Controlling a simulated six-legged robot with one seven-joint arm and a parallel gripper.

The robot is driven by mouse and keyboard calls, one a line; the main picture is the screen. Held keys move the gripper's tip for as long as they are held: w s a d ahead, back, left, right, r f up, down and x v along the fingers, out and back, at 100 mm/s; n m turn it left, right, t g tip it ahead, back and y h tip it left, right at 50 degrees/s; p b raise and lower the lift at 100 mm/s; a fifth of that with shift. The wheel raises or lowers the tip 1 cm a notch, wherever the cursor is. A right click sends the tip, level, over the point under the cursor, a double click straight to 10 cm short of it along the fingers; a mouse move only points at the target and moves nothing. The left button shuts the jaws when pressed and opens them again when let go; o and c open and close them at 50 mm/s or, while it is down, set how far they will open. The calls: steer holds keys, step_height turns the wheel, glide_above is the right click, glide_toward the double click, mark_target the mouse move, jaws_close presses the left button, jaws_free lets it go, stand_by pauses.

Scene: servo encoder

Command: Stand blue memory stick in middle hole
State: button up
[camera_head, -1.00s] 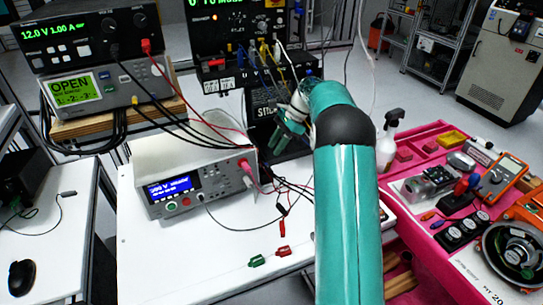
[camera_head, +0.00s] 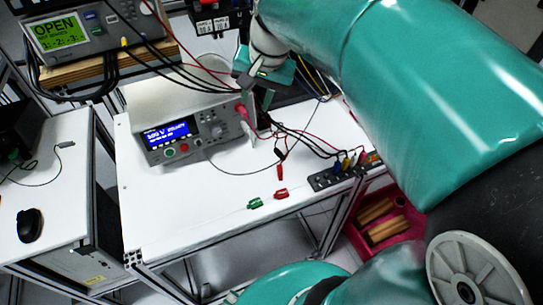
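A dark strip (camera_head: 322,182) with holes lies at the right edge of the white table. Small blue, yellow and red pieces stand at its right part. The blue piece (camera_head: 338,167) may be the blue memory stick, but it is too small to be sure. I cannot tell which hole is the middle one or whether it is filled. My gripper (camera_head: 264,88) is above the back of the table, beside the grey meter and well to the upper left of the strip. Its fingers are partly hidden and blend with the dark background, so their opening and any held thing are unclear.
The grey meter (camera_head: 185,133) with a blue screen stands on the white table (camera_head: 190,200). Black and red cables run from it toward the strip. A green clip (camera_head: 255,204) and a red clip (camera_head: 281,194) lie near the front. The table's front left is clear.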

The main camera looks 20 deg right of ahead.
steer(key=s+a+f+n+t+h, duration=0.1)
steer(key=s+n, duration=0.5)
steer(key=s, duration=0.8)
step_height(320, 180, down, 2)
steer(key=shift+s+a+f+n+t+h, duration=0.2)
steer(key=shift+a+n+t+h, duration=0.15)
steer(key=shift+a+t, duration=0.6)
